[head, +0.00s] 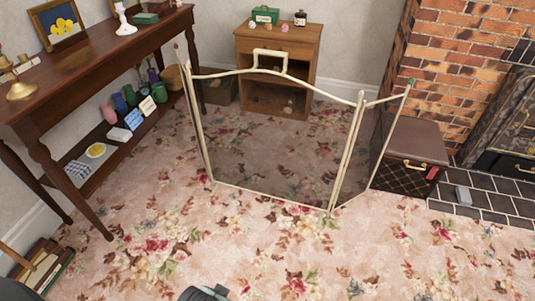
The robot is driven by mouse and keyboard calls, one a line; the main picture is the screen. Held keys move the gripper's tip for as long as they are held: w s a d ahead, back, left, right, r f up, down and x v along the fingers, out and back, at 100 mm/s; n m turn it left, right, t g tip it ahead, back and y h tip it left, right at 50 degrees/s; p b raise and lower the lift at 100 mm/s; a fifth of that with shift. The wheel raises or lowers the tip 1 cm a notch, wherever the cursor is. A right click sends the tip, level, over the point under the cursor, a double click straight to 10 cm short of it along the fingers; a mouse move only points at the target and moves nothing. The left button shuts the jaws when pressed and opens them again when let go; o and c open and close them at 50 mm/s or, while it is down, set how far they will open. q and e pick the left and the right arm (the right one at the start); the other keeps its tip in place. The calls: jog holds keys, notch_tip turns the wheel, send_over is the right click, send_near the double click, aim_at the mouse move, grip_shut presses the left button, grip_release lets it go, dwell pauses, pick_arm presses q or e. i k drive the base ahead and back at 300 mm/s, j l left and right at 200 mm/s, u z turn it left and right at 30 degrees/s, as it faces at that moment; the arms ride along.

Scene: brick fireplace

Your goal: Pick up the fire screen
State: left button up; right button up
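The fire screen (275,150) stands upright on the floral carpet in the middle of the head view. It has a pale cream metal frame, see-through dark mesh and folding side panels. A raised handle (270,53) rises from the top of its wide middle panel. The right panel (368,150) angles back, and the left one is seen nearly edge-on. A dark piece at the bottom edge appears to be my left gripper (205,293), well in front of the screen and apart from it. Its fingers are cut off by the frame. My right gripper is out of view.
A long wooden console table (100,55) with ornaments and a loaded lower shelf stands left. A wooden cabinet (305,45) is behind the screen. A brown-topped box (410,145) sits close behind the right panel, by the brick fireplace (450,60). The carpet in front is clear.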

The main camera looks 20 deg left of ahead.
aim_at(266, 133)
jog(key=i+j, duration=0.75)
jog(key=i, duration=0.15)
